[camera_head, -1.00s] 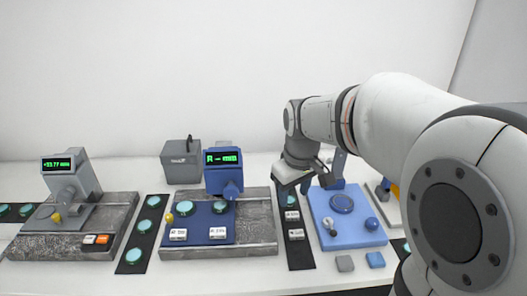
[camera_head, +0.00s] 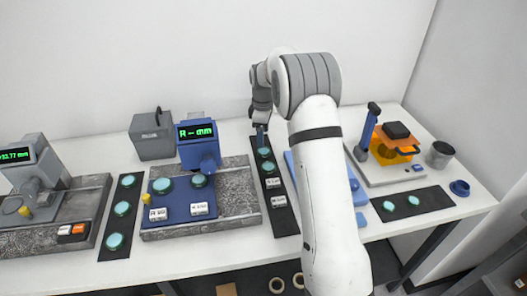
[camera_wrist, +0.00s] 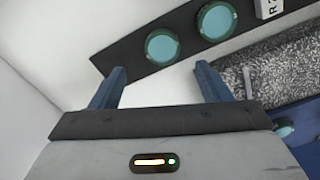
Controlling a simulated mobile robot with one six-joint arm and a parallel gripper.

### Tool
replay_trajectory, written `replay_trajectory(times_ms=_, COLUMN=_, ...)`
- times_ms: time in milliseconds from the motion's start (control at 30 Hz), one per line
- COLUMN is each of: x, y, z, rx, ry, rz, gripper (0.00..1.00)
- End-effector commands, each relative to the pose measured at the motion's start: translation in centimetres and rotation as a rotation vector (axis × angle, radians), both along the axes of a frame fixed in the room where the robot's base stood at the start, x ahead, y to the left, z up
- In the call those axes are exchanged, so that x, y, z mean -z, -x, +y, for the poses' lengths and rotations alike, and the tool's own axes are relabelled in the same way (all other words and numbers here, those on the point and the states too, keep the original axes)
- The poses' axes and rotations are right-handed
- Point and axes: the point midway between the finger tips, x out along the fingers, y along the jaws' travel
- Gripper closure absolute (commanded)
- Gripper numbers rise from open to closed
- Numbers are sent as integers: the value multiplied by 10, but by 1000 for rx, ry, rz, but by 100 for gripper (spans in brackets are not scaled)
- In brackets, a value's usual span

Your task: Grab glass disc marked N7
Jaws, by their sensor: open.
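Several teal glass discs lie on black strips; no N7 mark can be read on any of them. Two discs sit on the middle strip (camera_head: 284,222) at its far end: a far disc (camera_head: 264,153) and a nearer disc (camera_head: 268,167). My gripper (camera_head: 261,132) is just above the strip's far end. In the wrist view my gripper (camera_wrist: 160,70) is open and empty, and one disc (camera_wrist: 161,46) shows beyond and between its fingertips. A second disc (camera_wrist: 217,21) lies to its right, near a white label block (camera_wrist: 268,8).
A blue gauge (camera_head: 198,150) on a rough grey plate (camera_head: 232,206) stands left of the strip, with a grey box (camera_head: 152,137) behind. My arm hides much of a blue tray (camera_head: 359,195). An orange-shielded device (camera_head: 392,150) and a grey cup (camera_head: 439,154) stand at right.

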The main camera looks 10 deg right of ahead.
Motion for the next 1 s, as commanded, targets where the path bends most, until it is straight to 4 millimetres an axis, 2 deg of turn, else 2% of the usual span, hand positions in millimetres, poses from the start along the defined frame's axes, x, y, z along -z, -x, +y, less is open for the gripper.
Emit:
replay_trajectory(times_ms=400, x=55, y=5, z=-1, rx=2, ry=0, rz=3, gripper=30)
replay_trajectory(times_ms=533, x=63, y=5, z=-1, rx=2, ry=0, rz=0, gripper=30)
replay_trajectory(times_ms=733, x=63, y=5, z=-1, rx=2, ry=0, rz=0, gripper=30)
replay_trajectory(times_ms=1000, x=63, y=5, z=-1, rx=1, ry=0, rz=0, gripper=52)
